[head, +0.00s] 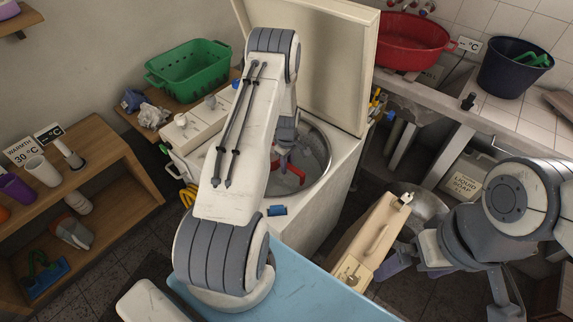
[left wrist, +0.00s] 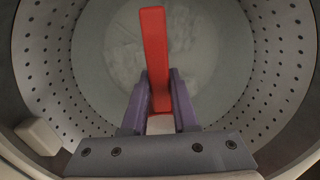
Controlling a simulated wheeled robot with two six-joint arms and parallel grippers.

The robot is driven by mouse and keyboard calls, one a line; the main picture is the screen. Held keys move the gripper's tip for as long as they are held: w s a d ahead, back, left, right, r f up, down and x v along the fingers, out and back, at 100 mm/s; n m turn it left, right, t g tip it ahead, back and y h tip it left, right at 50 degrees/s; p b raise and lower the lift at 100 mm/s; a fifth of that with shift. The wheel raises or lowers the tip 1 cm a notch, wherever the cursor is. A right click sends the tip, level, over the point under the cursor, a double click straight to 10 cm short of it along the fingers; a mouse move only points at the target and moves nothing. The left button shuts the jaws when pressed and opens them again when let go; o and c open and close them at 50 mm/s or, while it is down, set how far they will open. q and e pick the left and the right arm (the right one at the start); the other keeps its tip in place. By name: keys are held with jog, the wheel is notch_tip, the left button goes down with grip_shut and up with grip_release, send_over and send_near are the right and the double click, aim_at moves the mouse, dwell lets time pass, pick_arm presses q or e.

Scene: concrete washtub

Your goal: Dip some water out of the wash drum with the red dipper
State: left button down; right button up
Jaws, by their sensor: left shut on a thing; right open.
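The wash drum (head: 318,158) is the open, perforated metal tub of the white washer. It also fills the left wrist view (left wrist: 65,75), with pale, cloudy water (left wrist: 118,50) at its bottom. The red dipper (head: 296,173) shows partly inside the drum, behind my left arm. In the left wrist view its straight red handle (left wrist: 153,45) stands between the purple fingers of my left gripper (left wrist: 158,80), which is shut on it. The dipper's cup is not clear, so I cannot tell whether it touches water. My right gripper (head: 393,266) is open and empty, outside the washer to the right.
The washer's raised lid (head: 315,65) stands behind the drum. A cream panel-like thing (head: 372,240) stands between washer and right gripper. A green basket (head: 190,68) is at back left; a red basin (head: 412,42) and dark bucket (head: 515,68) sit on the right counter.

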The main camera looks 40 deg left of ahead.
pick_arm(q)
notch_tip(320, 180, up, 14)
jog(key=p, duration=0.9)
jog(key=shift+f, duration=0.25)
jog(key=shift+d, duration=0.1)
dwell(0.3)
